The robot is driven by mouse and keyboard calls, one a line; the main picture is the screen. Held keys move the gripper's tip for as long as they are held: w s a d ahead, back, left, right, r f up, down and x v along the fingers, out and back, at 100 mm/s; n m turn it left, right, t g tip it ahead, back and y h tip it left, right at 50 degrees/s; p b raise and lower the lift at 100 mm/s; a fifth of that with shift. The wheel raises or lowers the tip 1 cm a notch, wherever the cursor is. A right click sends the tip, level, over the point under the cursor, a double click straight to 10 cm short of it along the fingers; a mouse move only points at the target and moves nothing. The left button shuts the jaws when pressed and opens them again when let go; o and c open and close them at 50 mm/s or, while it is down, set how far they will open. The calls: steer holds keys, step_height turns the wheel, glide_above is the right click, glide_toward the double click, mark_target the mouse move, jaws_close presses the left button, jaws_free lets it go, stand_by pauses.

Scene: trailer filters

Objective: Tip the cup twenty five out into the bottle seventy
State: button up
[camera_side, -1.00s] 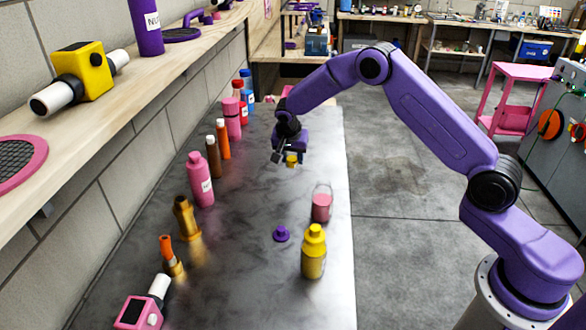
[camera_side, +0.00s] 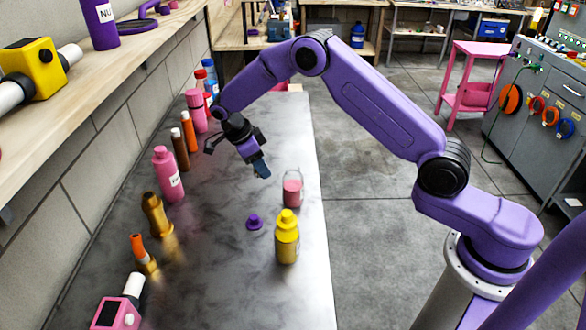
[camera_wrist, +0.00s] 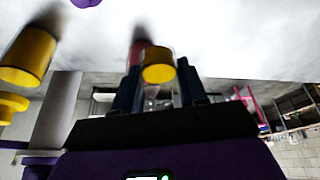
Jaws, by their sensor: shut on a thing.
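My gripper (camera_side: 261,168) is above the metal bench, behind and left of the glass with pink contents (camera_side: 292,193). In the wrist view its fingers (camera_wrist: 158,85) are shut on a small cup (camera_wrist: 157,66), which looks clear with yellow contents. The fingers hide the cup in the side view. A yellow bottle (camera_side: 287,240) stands upright on the bench, in front of the pink glass. It also shows upside down in the wrist view (camera_wrist: 27,55). A pink bottle (camera_side: 166,172) with a label stands at the left. I cannot read any number.
A purple knobbed piece (camera_side: 254,222) lies left of the yellow bottle. Brown (camera_side: 179,150) and orange (camera_side: 189,133) bottles, a gold piece (camera_side: 155,215) and a pink device (camera_side: 115,313) line the left side.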

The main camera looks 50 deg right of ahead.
steer(key=s+a+m, duration=0.1)
steer(key=s+a+m+g+y, duration=0.1)
steer(key=m, duration=0.1)
steer(key=s+a+m, duration=0.1)
steer(key=m, duration=0.1)
steer(key=shift+s+a+r+g, duration=0.15)
steer(key=shift+s+r+g, duration=0.1)
steer(key=shift+s+g, duration=0.1)
steer(key=s+d+r+t+y, duration=0.2)
steer(key=d+r+y, duration=0.2)
steer(key=d+y, duration=0.1)
steer(key=shift+r+n+y, duration=0.2)
steer(key=shift+n+y, duration=0.1)
steer(key=shift+y, duration=0.5)
steer(key=shift+s+d+t+y, duration=0.15)
steer(key=shift+d+t+y, duration=0.25)
steer(key=shift+t, duration=0.05)
steer(key=shift+d+r+t+y, duration=0.15)
steer(key=shift+r+t+y, duration=0.1)
steer(key=shift+y, duration=0.5)
steer(key=shift+d+r+t+y, duration=0.15)
steer(key=shift+t+y, duration=0.1)
steer(key=shift+y, duration=0.5)
stand_by(0.8)
steer(key=shift+s+f+n+t+y, duration=0.1)
steer(key=shift+f+n+t+y, duration=0.2)
steer(key=shift+f+y, duration=0.4)
stand_by(1.5)
